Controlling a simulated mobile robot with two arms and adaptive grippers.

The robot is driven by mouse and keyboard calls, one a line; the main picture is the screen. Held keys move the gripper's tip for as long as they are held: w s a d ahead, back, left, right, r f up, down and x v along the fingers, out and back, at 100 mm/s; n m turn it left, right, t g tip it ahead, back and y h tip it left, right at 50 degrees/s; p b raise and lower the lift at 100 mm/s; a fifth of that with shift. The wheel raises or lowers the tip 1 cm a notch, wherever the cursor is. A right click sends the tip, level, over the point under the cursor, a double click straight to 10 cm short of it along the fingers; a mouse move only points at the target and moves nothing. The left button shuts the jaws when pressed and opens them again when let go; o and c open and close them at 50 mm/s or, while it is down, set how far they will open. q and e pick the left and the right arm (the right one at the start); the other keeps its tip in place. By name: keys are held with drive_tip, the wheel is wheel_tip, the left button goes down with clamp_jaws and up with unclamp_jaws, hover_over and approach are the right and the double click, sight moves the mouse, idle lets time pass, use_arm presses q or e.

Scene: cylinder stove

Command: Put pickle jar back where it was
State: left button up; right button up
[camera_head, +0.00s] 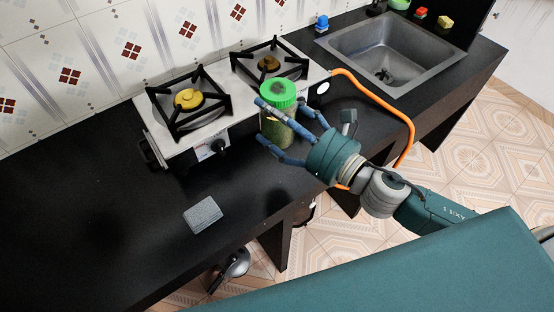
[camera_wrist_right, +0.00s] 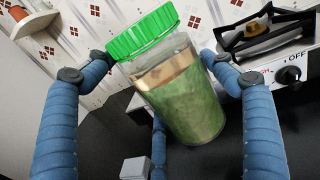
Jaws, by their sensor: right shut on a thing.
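The pickle jar (camera_head: 277,132) has a bright green lid and greenish contents. In the head view it is in front of the stove's right burner, between the blue fingers of my right gripper (camera_head: 277,132). In the right wrist view the jar (camera_wrist_right: 180,95) looks tilted, with fingers of my right gripper (camera_wrist_right: 165,95) on both sides and one below. The gripper is shut on the jar. I cannot tell whether the jar's base touches the counter. My left gripper is not in view.
The two-burner stove (camera_head: 181,141) stands against the tiled wall. An orange hose (camera_head: 411,135) curves from its right side. A grey sponge-like block (camera_head: 203,215) lies on the black counter (camera_head: 90,215). The sink (camera_head: 395,50) is at upper right. The counter's left part is clear.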

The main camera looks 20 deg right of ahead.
drive_tip(key=shift+f+b, duration=1.45)
drive_tip(key=shift+f, duration=5.9)
drive_tip(key=shift+f, duration=0.15)
drive_tip(key=o, duration=1.8)
drive_tip(key=shift+f, duration=0.1)
drive_tip(key=shift+o, duration=0.2)
